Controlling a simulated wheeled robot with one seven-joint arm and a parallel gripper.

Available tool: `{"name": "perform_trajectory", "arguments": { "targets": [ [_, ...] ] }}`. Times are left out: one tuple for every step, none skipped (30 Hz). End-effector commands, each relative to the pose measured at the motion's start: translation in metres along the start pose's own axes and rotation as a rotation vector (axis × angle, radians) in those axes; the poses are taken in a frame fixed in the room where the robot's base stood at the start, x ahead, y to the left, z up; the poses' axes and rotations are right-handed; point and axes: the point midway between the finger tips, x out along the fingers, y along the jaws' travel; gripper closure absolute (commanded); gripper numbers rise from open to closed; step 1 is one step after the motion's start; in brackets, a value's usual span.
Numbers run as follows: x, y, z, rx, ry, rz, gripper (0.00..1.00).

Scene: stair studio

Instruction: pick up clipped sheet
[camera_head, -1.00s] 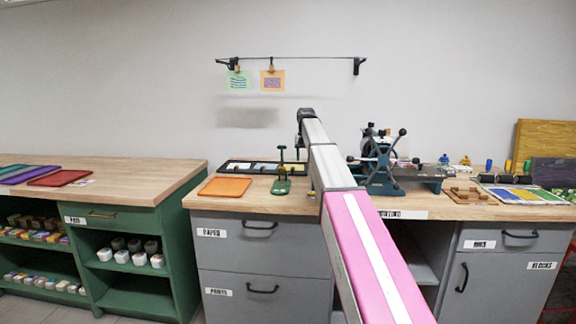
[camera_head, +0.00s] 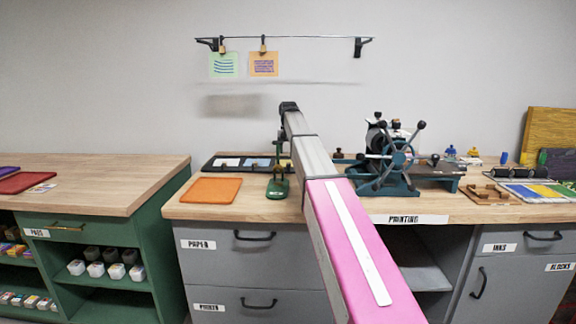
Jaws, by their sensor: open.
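Two clipped sheets hang side by side from a thin wall rail (camera_head: 290,38). The left one is a pale green sheet with blue wavy lines (camera_head: 224,65), and the right one is an orange sheet with a purple block print (camera_head: 264,64). Each hangs from a small clip at its top edge. My arm reaches forward over the worktop, with my gripper (camera_head: 288,107) at its far end, below and right of the orange sheet in the picture. The gripper is open and apart from both sheets. Its fingers are small and hard to make out.
Below is a grey cabinet with a wooden worktop (camera_head: 330,207). It carries an orange tray (camera_head: 211,190), a dark tray (camera_head: 240,162), a green stand (camera_head: 278,183) and a printing press with spoked wheel (camera_head: 388,160). A green cabinet (camera_head: 105,225) stands left. The wall around the sheets is clear.

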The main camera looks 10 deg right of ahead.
Motion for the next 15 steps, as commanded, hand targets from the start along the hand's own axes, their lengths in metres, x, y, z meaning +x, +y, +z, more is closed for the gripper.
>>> {"name": "perform_trajectory", "arguments": {
  "targets": [
    [0.006,0.000,0.001,0.000,-0.001,0.000,0.47],
    [0.009,0.000,0.001,0.000,0.000,0.000,0.47],
    [0.011,0.000,0.000,0.000,0.000,0.000,0.47],
    [0.012,0.000,0.000,0.000,0.000,0.000,0.47],
    [0.014,0.000,0.000,0.000,0.000,0.000,0.47],
    [0.016,0.000,0.000,0.000,-0.001,0.000,0.47],
    [0.018,0.000,0.000,0.000,-0.001,0.000,0.47],
    [0.021,0.000,0.000,0.000,-0.001,0.000,0.47],
    [0.025,0.001,0.000,0.000,-0.001,0.000,0.47],
    [0.029,0.001,0.000,0.000,-0.001,0.000,0.47],
    [0.033,0.001,-0.001,0.000,-0.001,0.000,0.47],
    [0.040,0.001,-0.001,0.000,-0.001,0.000,0.47],
    [0.044,0.001,-0.001,0.000,-0.001,0.000,0.47],
    [0.049,0.001,-0.001,0.000,-0.002,0.000,0.47],
    [0.054,0.001,-0.001,0.000,-0.002,0.000,0.47]
  ]
}}
